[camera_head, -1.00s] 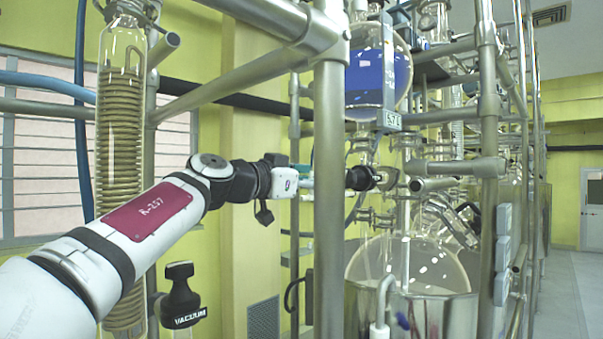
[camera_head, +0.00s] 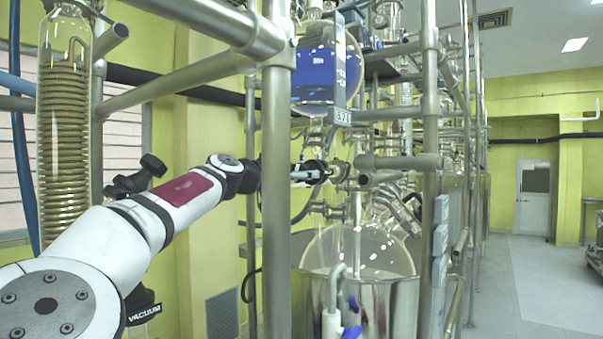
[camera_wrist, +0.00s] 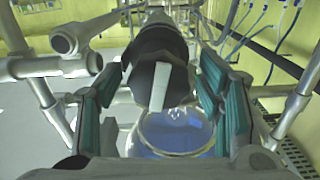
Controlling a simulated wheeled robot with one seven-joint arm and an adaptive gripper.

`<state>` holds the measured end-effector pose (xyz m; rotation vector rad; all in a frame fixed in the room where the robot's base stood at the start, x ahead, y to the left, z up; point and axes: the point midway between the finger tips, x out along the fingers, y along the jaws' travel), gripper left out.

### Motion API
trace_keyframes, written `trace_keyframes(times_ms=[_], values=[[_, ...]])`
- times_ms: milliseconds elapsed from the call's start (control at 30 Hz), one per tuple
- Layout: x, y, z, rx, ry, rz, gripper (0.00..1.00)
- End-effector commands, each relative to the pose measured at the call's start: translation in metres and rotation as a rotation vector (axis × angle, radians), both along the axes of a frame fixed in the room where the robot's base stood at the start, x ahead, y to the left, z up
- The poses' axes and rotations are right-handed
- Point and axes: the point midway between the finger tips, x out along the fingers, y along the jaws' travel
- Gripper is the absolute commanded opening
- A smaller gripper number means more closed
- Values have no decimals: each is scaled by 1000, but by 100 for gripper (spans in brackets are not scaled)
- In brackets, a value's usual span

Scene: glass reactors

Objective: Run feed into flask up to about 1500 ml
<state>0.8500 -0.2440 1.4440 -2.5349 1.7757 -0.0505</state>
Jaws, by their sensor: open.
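The feed vessel (camera_head: 325,72) hangs at the upper middle of the head view and holds blue liquid. Below it, the round glass flask (camera_head: 362,252) sits in a metal bath (camera_head: 405,309); I can make out no blue liquid or readable volume mark in it. A black valve knob (camera_wrist: 158,78) with a pale bar across its face is between my gripper's teal-padded fingers (camera_wrist: 155,103) in the wrist view. The fingers are open, with gaps to the knob. In the head view my gripper (camera_head: 304,173) is small, partly behind a metal post, at the valve below the feed vessel.
A thick metal post (camera_head: 277,220) stands close in front of my wrist, with frame bars around it. A coiled glass condenser (camera_head: 63,140) stands at the left, near my arm. The floor (camera_head: 530,285) at the right is open.

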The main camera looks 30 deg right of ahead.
Motion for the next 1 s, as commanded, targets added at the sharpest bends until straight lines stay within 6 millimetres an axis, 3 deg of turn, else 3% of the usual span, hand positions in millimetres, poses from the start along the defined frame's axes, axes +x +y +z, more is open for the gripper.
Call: trace_keyframes(times_ms=[433,467,667,1000], values=[[4,-12,0,0,-1,0,61],[4,-11,0,0,-1,0,59],[4,-11,0,0,-1,0,14],[4,-11,0,-9,24,0,12]])
